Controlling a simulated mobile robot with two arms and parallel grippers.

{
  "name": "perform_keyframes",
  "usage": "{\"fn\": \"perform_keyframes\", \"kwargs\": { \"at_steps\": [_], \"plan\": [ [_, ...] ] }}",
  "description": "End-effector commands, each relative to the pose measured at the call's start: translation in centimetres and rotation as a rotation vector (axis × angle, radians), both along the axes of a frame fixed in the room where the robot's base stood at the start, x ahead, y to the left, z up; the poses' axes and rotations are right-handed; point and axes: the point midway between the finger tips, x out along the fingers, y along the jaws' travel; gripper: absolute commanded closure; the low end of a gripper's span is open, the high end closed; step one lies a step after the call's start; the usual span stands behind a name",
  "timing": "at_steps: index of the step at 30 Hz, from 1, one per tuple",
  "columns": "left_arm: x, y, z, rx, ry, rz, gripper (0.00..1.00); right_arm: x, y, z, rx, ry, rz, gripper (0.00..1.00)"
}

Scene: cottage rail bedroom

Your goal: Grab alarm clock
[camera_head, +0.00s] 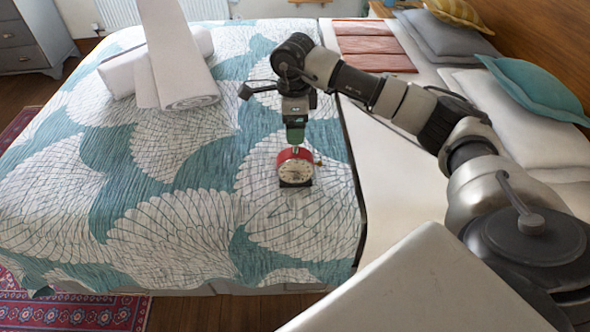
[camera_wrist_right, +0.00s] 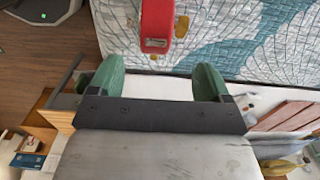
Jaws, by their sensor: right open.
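The red alarm clock (camera_head: 294,168) with a pale dial stands on the patterned bedspread, near its right edge in the head view. In the right wrist view the red clock (camera_wrist_right: 157,22) shows at the top, between and beyond the fingertips. My right gripper (camera_head: 295,140) is right above and behind the clock in the head view, pointing down. Its two green fingers (camera_wrist_right: 155,72) are apart with nothing between them. From the head view I cannot tell whether the fingers touch the clock. My left gripper is not in view.
The teal and white bedspread (camera_head: 185,230) has free room around the clock. Rolled white towels (camera_head: 180,80) lie at the back left. Pillows (camera_head: 515,110) and a teal cushion (camera_head: 537,88) are on the right. A folded red cloth (camera_head: 370,45) lies at the back.

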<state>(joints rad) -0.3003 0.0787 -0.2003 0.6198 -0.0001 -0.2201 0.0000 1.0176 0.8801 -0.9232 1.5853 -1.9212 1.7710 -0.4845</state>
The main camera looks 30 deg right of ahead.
Motion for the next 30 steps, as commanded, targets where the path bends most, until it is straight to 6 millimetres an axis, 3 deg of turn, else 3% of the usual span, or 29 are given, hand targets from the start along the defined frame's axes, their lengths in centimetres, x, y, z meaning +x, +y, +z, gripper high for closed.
{"fn": "perform_keyframes", "kwargs": {
  "at_steps": [3, 11, 19, 29, 30],
  "plan": [
    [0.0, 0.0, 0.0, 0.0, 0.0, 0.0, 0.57, -0.1, 0.1, -2.2, 0.003, 0.004, 0.0, 0.21],
    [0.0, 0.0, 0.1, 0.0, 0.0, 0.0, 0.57, -0.2, 0.1, -4.3, 0.005, 0.001, 0.001, 0.21],
    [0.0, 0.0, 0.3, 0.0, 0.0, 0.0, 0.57, -0.6, 0.1, -8.2, 0.006, 0.002, 0.001, 0.21],
    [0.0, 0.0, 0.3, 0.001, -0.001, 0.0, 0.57, -0.6, 0.1, -8.9, 0.006, -0.001, 0.001, 0.21],
    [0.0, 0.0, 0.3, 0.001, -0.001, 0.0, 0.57, -0.6, 0.1, -8.9, 0.006, -0.001, 0.001, 0.27]
  ]
}}
